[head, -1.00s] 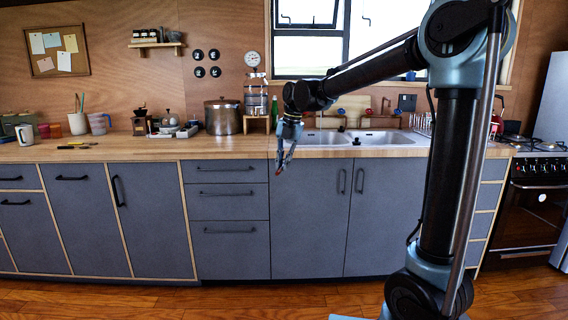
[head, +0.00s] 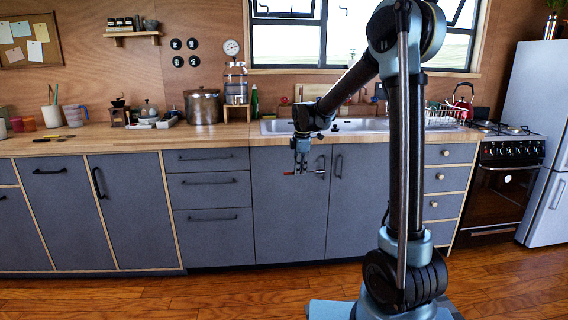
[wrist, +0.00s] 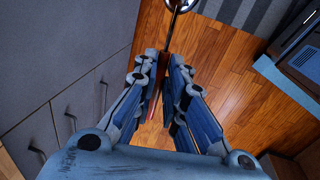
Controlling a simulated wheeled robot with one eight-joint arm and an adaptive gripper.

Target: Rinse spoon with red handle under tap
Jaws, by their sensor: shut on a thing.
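My gripper (head: 300,170) points down in front of the grey cupboard doors, below the counter's edge. It is shut on the spoon with the red handle (head: 288,173), which lies about level across the fingers. In the wrist view the spoon (wrist: 181,5) shows its metal bowl at the top edge, and its red handle runs down between the fingers of my gripper (wrist: 164,75). The metal sink (head: 375,126) is set in the counter, above and behind the gripper. I cannot make out the tap clearly; my arm covers part of the sink.
The wooden counter (head: 120,139) has a large pot (head: 203,107), a glass dispenser (head: 236,85) and mugs at the left. A dish rack (head: 440,117), red kettle (head: 461,98) and stove (head: 508,150) stand right. The wooden floor before the cupboards is clear.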

